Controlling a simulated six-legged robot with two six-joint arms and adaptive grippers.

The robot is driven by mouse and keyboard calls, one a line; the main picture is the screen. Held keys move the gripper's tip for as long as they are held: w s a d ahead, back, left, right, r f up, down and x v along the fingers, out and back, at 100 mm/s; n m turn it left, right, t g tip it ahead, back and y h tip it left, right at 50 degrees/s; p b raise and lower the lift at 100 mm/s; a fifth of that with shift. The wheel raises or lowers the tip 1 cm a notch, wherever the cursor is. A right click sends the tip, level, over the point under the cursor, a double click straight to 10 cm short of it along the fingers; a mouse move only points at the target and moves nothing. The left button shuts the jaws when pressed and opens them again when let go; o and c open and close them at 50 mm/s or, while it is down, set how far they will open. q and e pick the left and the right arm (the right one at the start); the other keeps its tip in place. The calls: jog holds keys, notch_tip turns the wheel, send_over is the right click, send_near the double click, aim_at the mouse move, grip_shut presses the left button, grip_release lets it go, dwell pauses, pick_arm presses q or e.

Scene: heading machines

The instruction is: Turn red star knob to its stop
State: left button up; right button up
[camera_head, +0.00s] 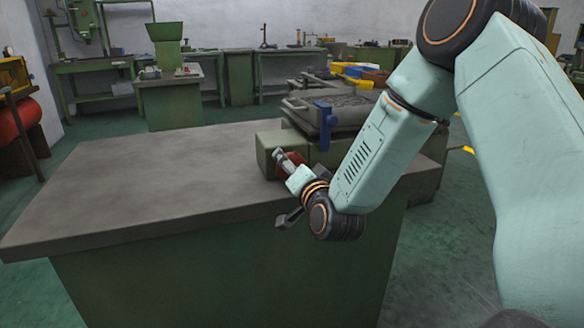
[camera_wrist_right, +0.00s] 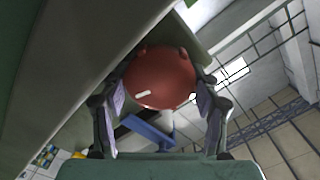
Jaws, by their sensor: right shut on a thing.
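The red star knob (camera_wrist_right: 160,78) sits on the front of a green machine housing (camera_head: 268,150) at the right end of the grey bench. It fills the space between the two fingers of my right gripper (camera_wrist_right: 162,100) in the right wrist view, with a finger against each side. In the head view the knob (camera_head: 287,163) is mostly hidden behind my right gripper (camera_head: 284,160). My right arm comes in from the right. The knob's turn angle cannot be told. My left gripper is not in view.
The grey bench top (camera_head: 150,170) is bare to the left of the machine. A blue clamp-like part (camera_head: 326,122) stands up beside a grey tray (camera_head: 345,108) on the machine. Yellow bins (camera_head: 358,71) and other green machines stand farther back.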

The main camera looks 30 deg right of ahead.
jog(key=shift+f+m, duration=0.15)
jog(key=shift+m, duration=0.35)
jog(key=o, duration=0.8)
jog(key=shift+o, duration=0.4)
